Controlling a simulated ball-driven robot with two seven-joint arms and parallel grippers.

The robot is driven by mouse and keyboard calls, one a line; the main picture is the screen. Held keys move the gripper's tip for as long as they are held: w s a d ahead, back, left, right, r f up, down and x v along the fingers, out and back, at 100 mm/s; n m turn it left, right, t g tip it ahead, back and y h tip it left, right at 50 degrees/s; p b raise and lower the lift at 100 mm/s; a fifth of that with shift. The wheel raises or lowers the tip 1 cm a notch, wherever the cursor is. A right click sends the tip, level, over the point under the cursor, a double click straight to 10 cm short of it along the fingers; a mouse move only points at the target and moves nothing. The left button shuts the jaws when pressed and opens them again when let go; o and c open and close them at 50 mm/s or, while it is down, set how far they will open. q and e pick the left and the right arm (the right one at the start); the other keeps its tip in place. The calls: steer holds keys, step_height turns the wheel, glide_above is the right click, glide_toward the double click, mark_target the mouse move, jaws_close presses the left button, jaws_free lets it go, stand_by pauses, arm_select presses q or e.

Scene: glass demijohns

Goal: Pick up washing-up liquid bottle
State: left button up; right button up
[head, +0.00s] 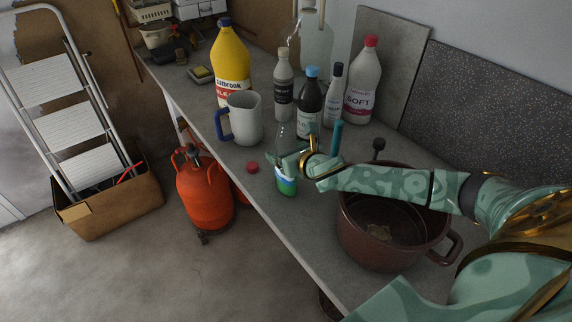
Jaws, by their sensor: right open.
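The washing-up liquid bottle appears to be the small clear bottle with a green and blue label (286,186), standing near the front edge of the grey worktop (272,217). My right gripper (290,160) reaches in from the right at the bottle's middle height. Its jaws are open, and it covers part of the bottle. I cannot tell whether the fingers touch the bottle or how far they reach around it. My left gripper is not in view.
A white jug with a blue handle (245,120) stands close behind left. A red cap (252,167) lies left of the bottle. Several bottles, including a blue-capped dark one (309,105), stand behind. A brown pot (365,240) sits under my right arm.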

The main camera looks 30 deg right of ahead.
steer(key=shift+w+f, duration=0.1)
steer(key=shift+w, duration=0.1)
steer(key=shift+s, duration=0.15)
steer(key=shift+c, duration=0.4)
steer(key=c, duration=1)
steer(key=shift+c, duration=1.4)
steer(key=shift+r, duration=0.2)
